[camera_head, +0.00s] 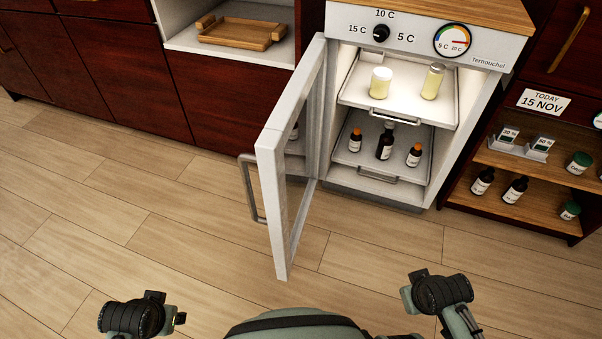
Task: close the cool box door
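The cool box (471,66) is a white cabinet with a dial and a round gauge on its top panel. Its door (285,185) is hinged on the left and stands wide open, swung out toward me. The door has a white frame, a glass pane and a grey bar handle (250,190) on its outer left face. My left gripper (148,308) is low at the left, apart from the door. My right gripper (437,290) is low at the right, in front of the cool box and touching nothing. Both are seen from above, and their finger opening is not clear.
Inside, the upper tray (352,90) holds two pale jars and the lower tray (348,152) holds several dark bottles. Both trays appear inside the cabinet. A shelf unit (550,173) stands at right, dark red cabinets (225,110) at left. The wooden floor around the door is clear.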

